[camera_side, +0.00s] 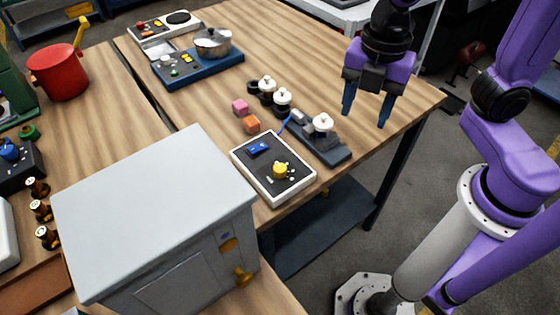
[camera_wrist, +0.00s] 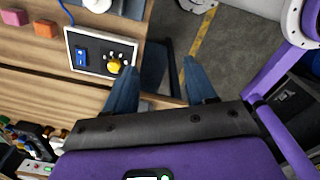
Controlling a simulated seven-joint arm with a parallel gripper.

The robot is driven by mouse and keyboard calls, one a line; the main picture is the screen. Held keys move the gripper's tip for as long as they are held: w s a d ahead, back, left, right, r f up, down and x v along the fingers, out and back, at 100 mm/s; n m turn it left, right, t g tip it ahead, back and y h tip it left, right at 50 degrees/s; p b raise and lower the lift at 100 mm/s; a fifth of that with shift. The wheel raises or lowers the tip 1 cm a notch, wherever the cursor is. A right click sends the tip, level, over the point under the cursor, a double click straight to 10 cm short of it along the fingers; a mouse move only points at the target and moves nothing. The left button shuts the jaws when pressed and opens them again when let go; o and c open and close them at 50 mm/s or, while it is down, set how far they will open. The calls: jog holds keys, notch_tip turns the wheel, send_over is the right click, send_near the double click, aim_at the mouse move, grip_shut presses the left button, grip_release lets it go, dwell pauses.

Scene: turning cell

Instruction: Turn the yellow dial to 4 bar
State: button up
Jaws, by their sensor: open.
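The yellow dial (camera_side: 280,170) sits on a dark panel with a white frame (camera_side: 297,197), near the table's front edge. White marks surround the dial, but the numbers are too small to read. A blue part (camera_side: 258,148) is on the same panel. In the wrist view the yellow dial (camera_wrist: 114,65) and the blue part (camera_wrist: 81,57) show beyond the fingers. My gripper (camera_side: 365,108) is open and empty, above the table's right end, up and to the right of the dial and apart from it. Its blue fingers also show in the wrist view (camera_wrist: 163,85).
A dark fixture with a white knob (camera_side: 322,124) stands just behind the panel. Pink (camera_side: 240,107) and orange (camera_side: 252,124) blocks and more white knobs (camera_side: 282,97) lie behind. A large grey cabinet (camera_side: 155,215) stands left of the panel. The table's right end (camera_side: 400,110) is clear.

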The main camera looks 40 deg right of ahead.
aim_at(280, 167)
jog(key=w+a+r+n, duration=0.2)
jog(key=w+a+n, duration=0.7)
jog(key=a+n, duration=0.3)
jog(key=shift+n, duration=0.4)
jog(key=f, duration=1.1)
jog(key=d+f, duration=0.1)
jog(key=f, duration=0.5)
jog(key=shift+f, duration=0.35)
grip_shut()
